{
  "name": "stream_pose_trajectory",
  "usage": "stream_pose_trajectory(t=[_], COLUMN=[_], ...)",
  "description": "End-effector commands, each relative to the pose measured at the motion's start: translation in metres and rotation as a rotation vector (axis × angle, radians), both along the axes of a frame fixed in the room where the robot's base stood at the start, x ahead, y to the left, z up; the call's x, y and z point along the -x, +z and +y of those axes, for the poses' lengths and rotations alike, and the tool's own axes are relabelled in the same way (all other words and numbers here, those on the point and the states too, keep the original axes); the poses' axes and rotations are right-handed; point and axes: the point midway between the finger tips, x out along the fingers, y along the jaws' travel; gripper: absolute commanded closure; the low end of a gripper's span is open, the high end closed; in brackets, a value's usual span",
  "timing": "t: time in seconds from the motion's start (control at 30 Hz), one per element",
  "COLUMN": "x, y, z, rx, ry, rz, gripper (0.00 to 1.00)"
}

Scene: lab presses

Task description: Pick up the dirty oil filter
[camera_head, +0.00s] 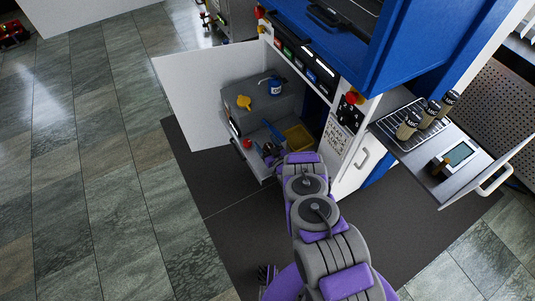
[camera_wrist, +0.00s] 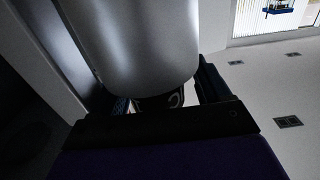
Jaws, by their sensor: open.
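In the wrist view my gripper (camera_wrist: 158,94) is open, with one dark finger on each side of the picture's middle. A large smooth grey rounded body (camera_wrist: 140,45) fills the space above and between the fingers. Below it, between the fingers, a dark piece with a pale curved mark (camera_wrist: 162,99) shows partly. I cannot tell which of these is the dirty oil filter, or whether the fingers touch it. In the head view my gripper (camera_head: 271,150) is at the pulled-out tray (camera_head: 246,160) of the open cabinet, largely hidden by my arm.
A yellow bin (camera_head: 299,137) and a red item (camera_head: 247,143) are at the tray. A yellow funnel (camera_head: 244,102) and blue can (camera_head: 275,87) stand on the grey unit behind. The open white door (camera_head: 195,85) is at left. At right, a shelf (camera_head: 420,160) holds dark canisters (camera_head: 408,125).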

Motion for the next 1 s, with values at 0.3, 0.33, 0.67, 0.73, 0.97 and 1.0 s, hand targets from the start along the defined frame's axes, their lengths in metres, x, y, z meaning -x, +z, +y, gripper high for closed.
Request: stream_pose_trajectory(t=[0.3, 0.33, 0.67, 0.73, 0.97, 1.0], x=[0.0006, 0.0006, 0.0009, 0.0009, 0.0009, 0.0008], y=[-0.0009, -0.0009, -0.0013, -0.0012, -0.0015, -0.0015], z=[0.0019, 0.0019, 0.0013, 0.0011, 0.0011, 0.0012], rx=[0.005, 0.005, 0.004, 0.003, 0.004, 0.004], ry=[0.0, 0.0, 0.001, 0.001, 0.0, 0.0], rz=[0.002, 0.002, 0.002, 0.003, 0.003, 0.003], gripper=[0.42, 0.45, 0.76, 0.83, 0.99, 0.99])
